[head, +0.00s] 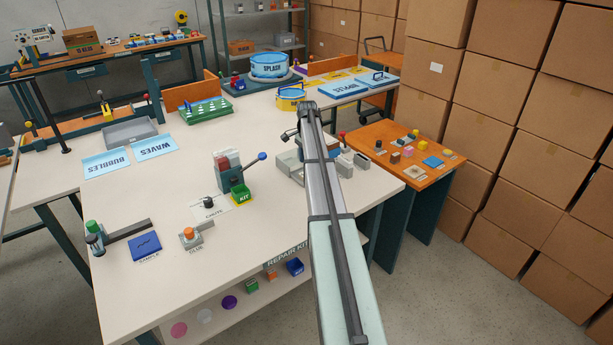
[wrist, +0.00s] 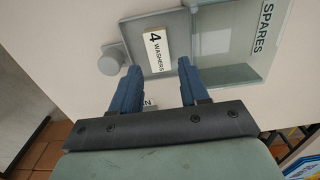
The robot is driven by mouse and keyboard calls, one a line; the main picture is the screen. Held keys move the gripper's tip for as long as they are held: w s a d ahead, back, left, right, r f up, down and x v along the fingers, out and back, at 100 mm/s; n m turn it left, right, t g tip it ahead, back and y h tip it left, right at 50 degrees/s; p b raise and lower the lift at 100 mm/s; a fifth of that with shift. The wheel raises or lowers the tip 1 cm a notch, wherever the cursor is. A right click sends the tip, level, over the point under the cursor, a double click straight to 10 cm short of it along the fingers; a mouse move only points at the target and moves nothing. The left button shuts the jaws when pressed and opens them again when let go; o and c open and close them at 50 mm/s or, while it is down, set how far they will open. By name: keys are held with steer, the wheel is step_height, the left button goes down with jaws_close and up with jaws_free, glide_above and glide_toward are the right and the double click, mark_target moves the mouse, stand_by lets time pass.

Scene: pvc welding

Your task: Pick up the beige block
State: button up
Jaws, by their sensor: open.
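A small beige block (wrist: 157,50) marked "4 WASHERS" lies just beyond the fingertips, in front of the gap and apart from both fingers. In the head view my arm hides the gripper, and I cannot make out this block there.
A grey round knob (wrist: 110,62) stands left of the block. An orange side table (head: 440,185) carries several small parts. Stacked cartons (head: 540,130) wall the right side.

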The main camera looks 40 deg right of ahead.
steer(key=shift+s+a+f, duration=0.1)
steer(key=shift+a+f, duration=0.1)
steer(key=shift+f, duration=1.1)
steer(key=shift+a+f, duration=0.2)
steer(key=shift+f, duration=1.05)
steer(key=shift+c, duration=0.2)
steer(key=c, duration=0.8)
